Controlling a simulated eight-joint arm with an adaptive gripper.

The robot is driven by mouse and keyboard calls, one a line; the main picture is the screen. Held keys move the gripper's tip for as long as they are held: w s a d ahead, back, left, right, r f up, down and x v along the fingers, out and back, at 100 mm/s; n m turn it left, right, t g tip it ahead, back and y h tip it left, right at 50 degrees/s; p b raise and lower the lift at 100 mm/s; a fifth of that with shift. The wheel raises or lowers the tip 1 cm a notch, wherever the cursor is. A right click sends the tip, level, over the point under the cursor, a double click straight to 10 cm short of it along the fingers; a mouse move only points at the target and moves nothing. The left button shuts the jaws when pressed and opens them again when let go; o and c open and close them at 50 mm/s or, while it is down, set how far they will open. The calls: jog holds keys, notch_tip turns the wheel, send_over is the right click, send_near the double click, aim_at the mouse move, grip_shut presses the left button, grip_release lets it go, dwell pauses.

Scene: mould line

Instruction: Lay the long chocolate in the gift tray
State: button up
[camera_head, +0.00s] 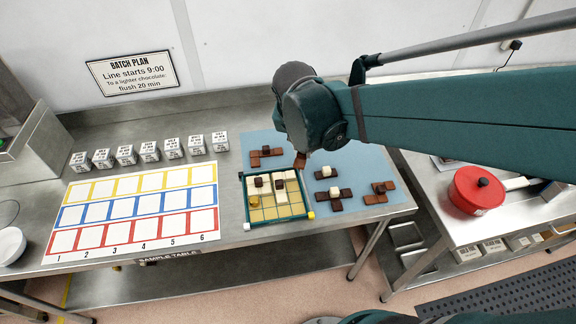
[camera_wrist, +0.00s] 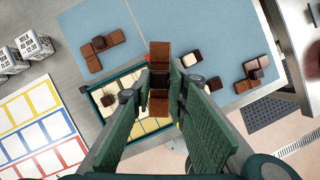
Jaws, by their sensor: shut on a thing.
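The long chocolate (camera_wrist: 160,52) is milk brown, with a raised far block and a near block visible. It lies between the green pads of my gripper (camera_wrist: 159,92), shut on it. In the head view a brown end of the chocolate (camera_head: 300,160) shows under my wrist, just above the tray's back right; my gripper is mostly hidden there. The gift tray (camera_head: 308,201) has a dark green rim and yellow cells. The tray rim (camera_wrist: 84,93) is partly behind my gripper in the wrist view.
A colour-framed card (camera_head: 135,213) and labelled white cubes (camera_head: 150,152) are to the left. A red pot (camera_head: 475,192) stands right.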

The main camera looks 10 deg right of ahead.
jog(key=s+a+f+n+y+b, duration=0.2)
jog(key=s+a+f+n+b, duration=0.1)
jog(key=s+n+b, duration=0.1)
jog(key=shift+s+f+n, duration=0.15)
jog(key=shift+s+n, duration=0.45)
jog(key=shift+s, duration=0.5)
jog(key=shift+f+b, duration=0.85)
jog(key=shift+f, duration=2.1)
jog(key=shift+f, duration=0.1)
jog(key=shift+f+b, duration=0.7)
jog(key=shift+f, duration=1.25)
jog(key=shift+f, duration=0.15)
jog(key=o, duration=0.9)
